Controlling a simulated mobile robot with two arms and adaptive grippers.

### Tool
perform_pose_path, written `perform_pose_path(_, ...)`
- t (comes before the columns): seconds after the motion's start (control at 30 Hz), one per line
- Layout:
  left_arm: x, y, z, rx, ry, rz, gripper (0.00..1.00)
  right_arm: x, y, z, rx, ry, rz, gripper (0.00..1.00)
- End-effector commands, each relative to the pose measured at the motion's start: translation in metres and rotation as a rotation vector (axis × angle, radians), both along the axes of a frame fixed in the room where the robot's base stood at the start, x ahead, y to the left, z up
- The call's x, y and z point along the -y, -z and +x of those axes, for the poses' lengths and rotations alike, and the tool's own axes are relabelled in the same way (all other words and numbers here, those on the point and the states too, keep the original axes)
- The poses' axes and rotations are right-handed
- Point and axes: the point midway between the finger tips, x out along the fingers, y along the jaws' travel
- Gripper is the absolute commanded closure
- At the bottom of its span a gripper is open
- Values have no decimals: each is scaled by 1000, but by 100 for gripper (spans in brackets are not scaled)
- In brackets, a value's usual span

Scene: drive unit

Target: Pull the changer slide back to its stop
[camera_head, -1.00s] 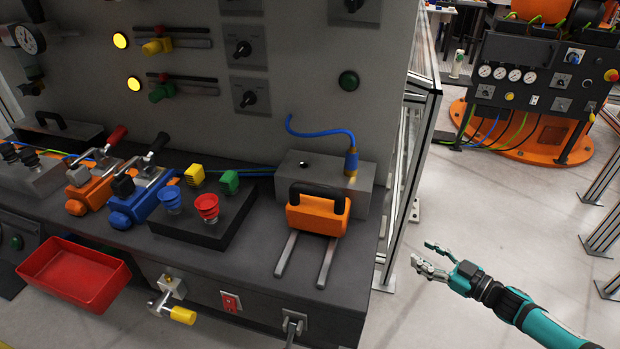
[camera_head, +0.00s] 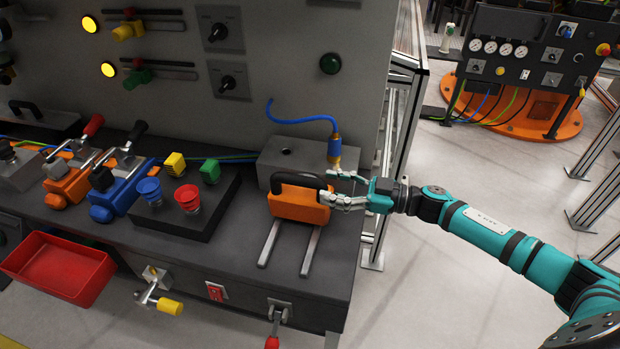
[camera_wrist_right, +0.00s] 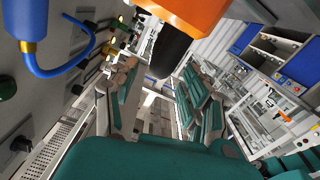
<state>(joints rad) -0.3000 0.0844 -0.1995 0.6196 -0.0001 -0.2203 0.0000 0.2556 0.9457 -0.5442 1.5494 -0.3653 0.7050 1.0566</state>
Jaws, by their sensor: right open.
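The changer slide is an orange block (camera_head: 292,208) with a black bar handle (camera_head: 297,180) on top. It sits at the back end of two metal rails (camera_head: 311,252), against a grey box (camera_head: 275,160). My right gripper (camera_head: 332,186) is open at the right end of the handle, its fingers pointing left. In the right wrist view the black handle (camera_wrist_right: 168,52) and the orange block (camera_wrist_right: 190,12) show at the top, with the handle in line with the gap between the fingers (camera_wrist_right: 160,88). I cannot tell whether the fingers touch it. My left gripper is not in view.
A blue hose (camera_head: 305,120) with a brass fitting (camera_head: 334,145) stands just behind my right fingers. A black button box (camera_head: 185,215) lies left of the slide. The rails in front of the slide are clear. A red-handled lever (camera_head: 273,330) hangs below.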

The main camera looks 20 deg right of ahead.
Motion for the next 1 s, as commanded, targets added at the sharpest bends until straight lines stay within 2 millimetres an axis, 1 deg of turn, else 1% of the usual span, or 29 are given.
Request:
perform_pose_path(0.03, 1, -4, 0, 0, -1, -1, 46, -9, -3, 7, 2, -1, 3, 52)
perform_pose_path(0.1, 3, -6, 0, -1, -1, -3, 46, -20, -3, 14, 2, 0, 3, 52)
perform_pose_path(0.3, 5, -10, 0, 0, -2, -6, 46, -39, -1, 28, 1, 2, 1, 52)
perform_pose_path(0.43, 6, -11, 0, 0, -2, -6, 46, -44, 0, 31, -1, 2, 0, 52)
perform_pose_path(0.7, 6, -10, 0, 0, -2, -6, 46, -45, 1, 31, 0, 1, -1, 52)
perform_pose_path(1.0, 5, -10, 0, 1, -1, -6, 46, -45, 1, 31, 0, 1, -1, 92)
